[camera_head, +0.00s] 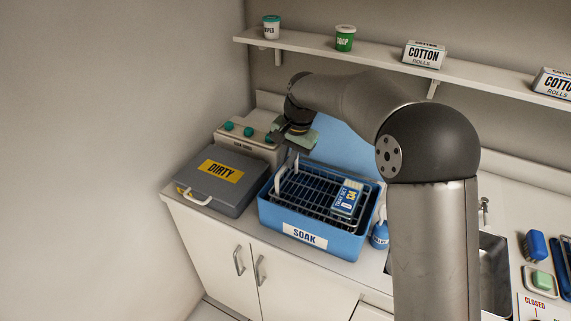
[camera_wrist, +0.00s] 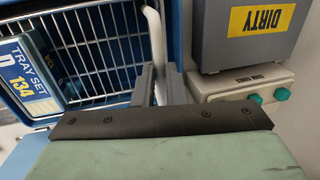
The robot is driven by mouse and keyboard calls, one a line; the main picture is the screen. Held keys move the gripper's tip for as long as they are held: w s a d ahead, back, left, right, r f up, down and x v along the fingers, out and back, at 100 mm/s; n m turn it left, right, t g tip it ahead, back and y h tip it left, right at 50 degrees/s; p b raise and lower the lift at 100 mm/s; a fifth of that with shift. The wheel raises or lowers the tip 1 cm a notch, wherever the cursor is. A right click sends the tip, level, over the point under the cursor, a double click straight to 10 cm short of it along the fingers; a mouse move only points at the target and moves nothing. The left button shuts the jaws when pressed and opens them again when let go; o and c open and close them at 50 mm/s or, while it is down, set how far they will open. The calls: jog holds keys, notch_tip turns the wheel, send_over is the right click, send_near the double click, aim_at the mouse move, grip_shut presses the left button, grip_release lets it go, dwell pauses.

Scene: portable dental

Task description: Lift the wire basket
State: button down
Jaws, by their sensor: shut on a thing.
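The wire basket (camera_head: 303,192) sits inside the blue tub (camera_head: 270,214) marked SOAK. It also shows in the wrist view (camera_wrist: 103,42). A pale upright handle (camera_wrist: 154,42) stands at one side of the basket. My gripper (camera_wrist: 160,84) is shut on this handle, with one grey finger on each side of it. In the head view my gripper (camera_head: 291,154) is at the basket's back left, and my wrist partly hides it. A blue and white box marked TRAY SET (camera_head: 346,198) is in the basket. Whether the basket touches the tub floor cannot be told.
A grey case marked DIRTY (camera_head: 222,181) stands left of the tub, before a pale unit with green knobs (camera_head: 247,133). A blue bottle (camera_head: 380,235) stands close at the tub's right. The sink (camera_head: 493,275) is farther right. A shelf (camera_head: 375,57) runs above the counter.

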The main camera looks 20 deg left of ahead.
jog(key=shift+w+a+r, duration=0.1)
jog(key=shift+w+r, duration=0.05)
jog(key=shift+r, duration=0.2)
jog(key=c, duration=1.5)
grip_release()
jog(key=shift+f, duration=0.1)
jog(key=d+r, duration=0.1)
jog(key=r, duration=0.4)
jog(key=d+r+b, duration=0.1)
jog(key=r, duration=0.5)
jog(key=s+d+r, duration=0.1)
jog(key=r, duration=0.5)
jog(key=shift+d+r, duration=0.1)
jog(key=shift+d, duration=0.15)
